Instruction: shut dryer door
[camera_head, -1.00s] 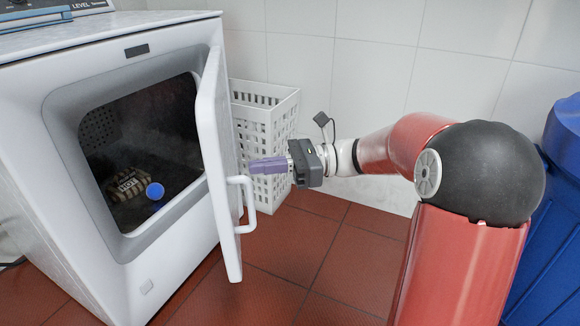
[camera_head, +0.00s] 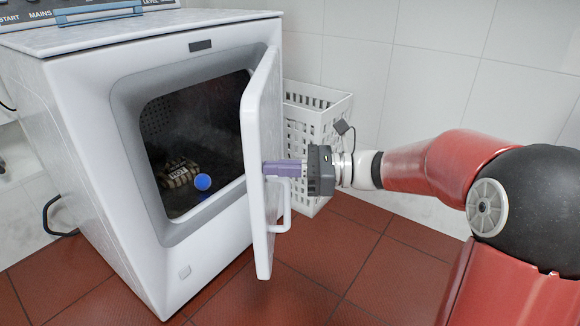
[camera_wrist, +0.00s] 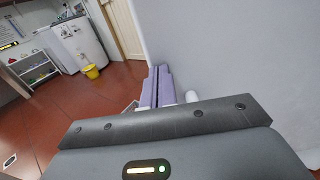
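The white dryer (camera_head: 215,245) stands at left with its door (camera_head: 263,110) swung open, seen nearly edge-on. The door's white handle (camera_head: 284,212) is on its outer face, toward the right. My gripper (camera_head: 270,168) is on that outer side, just above the handle, with its purple fingers pointing left at the door. The fingertips are at or very near the door face; I cannot tell whether they touch. In the wrist view the two fingers (camera_wrist: 158,84) lie together with nothing seen between them. A broad pale surface fills the right side there.
A white perforated basket (camera_head: 326,108) stands behind the door by the tiled wall. Red floor tiles (camera_head: 330,255) are clear in front. The wrist view shows a yellow bucket (camera_wrist: 91,72) farther off.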

